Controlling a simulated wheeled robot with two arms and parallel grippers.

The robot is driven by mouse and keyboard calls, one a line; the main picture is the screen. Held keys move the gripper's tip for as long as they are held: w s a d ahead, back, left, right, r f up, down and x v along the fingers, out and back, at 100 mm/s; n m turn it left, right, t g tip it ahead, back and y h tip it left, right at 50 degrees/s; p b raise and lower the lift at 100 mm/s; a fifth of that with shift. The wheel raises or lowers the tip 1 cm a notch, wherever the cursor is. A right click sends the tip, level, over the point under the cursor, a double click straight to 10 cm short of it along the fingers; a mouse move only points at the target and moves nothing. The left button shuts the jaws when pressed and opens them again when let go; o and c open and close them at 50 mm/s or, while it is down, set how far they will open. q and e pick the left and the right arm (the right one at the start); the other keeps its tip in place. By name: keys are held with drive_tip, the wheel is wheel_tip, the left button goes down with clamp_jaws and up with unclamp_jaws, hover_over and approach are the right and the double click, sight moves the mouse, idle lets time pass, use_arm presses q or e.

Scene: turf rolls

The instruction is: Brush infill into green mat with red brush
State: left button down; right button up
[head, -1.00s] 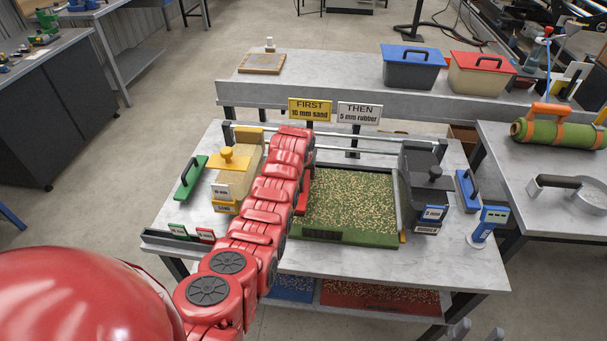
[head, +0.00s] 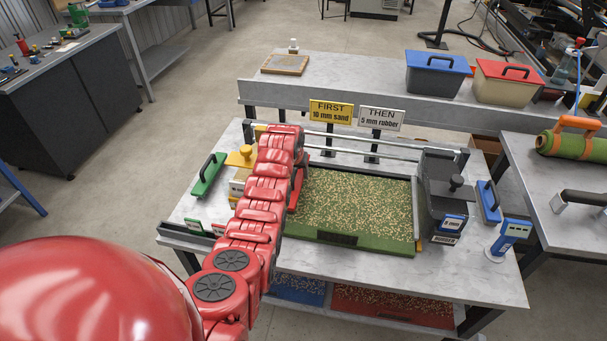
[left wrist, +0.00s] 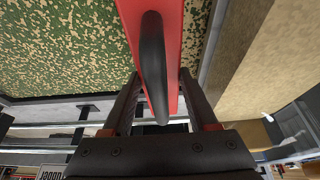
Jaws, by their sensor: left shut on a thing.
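The green mat (head: 360,205) lies in a frame on the middle table, with tan infill granules speckled over its surface. The red brush (head: 297,188) is at the mat's left side, largely hidden behind my left arm in the head view. In the left wrist view my left gripper (left wrist: 160,80) is shut on the brush's black handle (left wrist: 152,60), and the red brush body (left wrist: 173,35) runs along the mat's edge. Speckled mat (left wrist: 65,45) shows beside it. The bristles are hidden, so I cannot tell whether they touch the infill. My right gripper is out of view.
A grey hopper (head: 448,205) stands right of the mat and a yellow-topped sand hopper (head: 240,158) left, partly behind my arm. Rails (head: 350,145) cross behind the mat, near two signs (head: 331,112). Infill trays (head: 390,305) sit on the shelf below.

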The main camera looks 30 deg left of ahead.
use_arm(q)
drive_tip(key=shift+f+b, duration=0.85)
drive_tip(key=shift+f, duration=0.6)
idle(1.2)
drive_tip(key=shift+f, duration=0.1)
drive_tip(key=shift+d, duration=0.1)
drive_tip(key=shift+w+d+b, duration=0.2)
drive_tip(key=shift+w+d, duration=0.1)
drive_tip(key=shift+d, duration=0.7)
drive_tip(key=shift+w+d+b, duration=0.2)
drive_tip(key=shift+w+d, duration=0.1)
drive_tip(key=shift+d, duration=0.7)
drive_tip(key=shift+w+d+b, duration=0.2)
drive_tip(key=shift+w+d, duration=0.1)
drive_tip(key=shift+d, duration=0.7)
drive_tip(key=shift+a, duration=0.1)
drive_tip(key=shift+s+a+b, duration=0.15)
drive_tip(key=shift+s+a, duration=0.15)
drive_tip(key=shift+a, duration=0.7)
drive_tip(key=shift+s+a+b, duration=0.15)
drive_tip(key=shift+s+a, duration=0.15)
drive_tip(key=shift+a, duration=0.75)
drive_tip(key=shift+s+a+b, duration=0.15)
drive_tip(key=shift+s+a, duration=0.15)
drive_tip(key=shift+a, duration=0.7)
